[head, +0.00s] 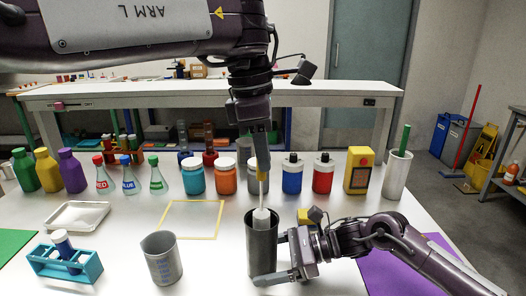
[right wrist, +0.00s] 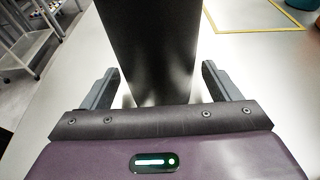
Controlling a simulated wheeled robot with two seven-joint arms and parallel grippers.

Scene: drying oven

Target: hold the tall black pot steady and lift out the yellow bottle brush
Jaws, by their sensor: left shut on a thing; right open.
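The tall black pot (head: 262,250) stands upright on the white table in the head view. In the right wrist view the pot (right wrist: 148,45) rises between my right gripper's fingers. My right gripper (head: 272,261) is open around the pot, with a visible gap beside each finger (right wrist: 160,85). My left gripper (head: 262,172) is above the pot, shut on the yellow handle of the bottle brush. The brush's pale shaft (head: 263,198) hangs down, and its white head shows at the pot's mouth. Its lower end is hidden in the pot.
A grey beaker (head: 161,258) stands left of the pot, and a teal rack (head: 66,266) is farther left. A row of jars and bottles, including a blue one (head: 292,180), stands behind. A yellow-outlined square (head: 190,220) is empty. A purple mat (head: 385,275) lies under my right arm.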

